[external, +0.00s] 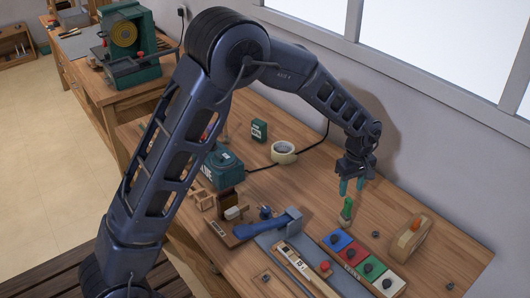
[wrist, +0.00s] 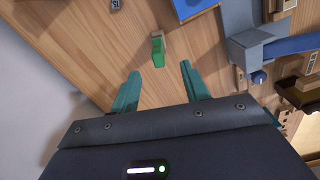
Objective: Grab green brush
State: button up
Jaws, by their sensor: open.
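In the wrist view the green brush (wrist: 158,50) lies ahead of and between the two teal fingers. My gripper (external: 351,187) is open and empty, just above the brush and apart from it. In the wrist view my gripper (wrist: 154,85) has its fingers spread wide.
A tape roll (external: 284,152) and a blue-handled tool (external: 268,224) lie to the left. Bare table surrounds the brush's far side.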

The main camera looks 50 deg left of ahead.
aim_at(346, 209)
notch_tip(346, 209, down, 11)
jog(key=shift+w+r, duration=0.1)
jog(key=shift+w, duration=0.05)
grip_shut()
dwell(0.6)
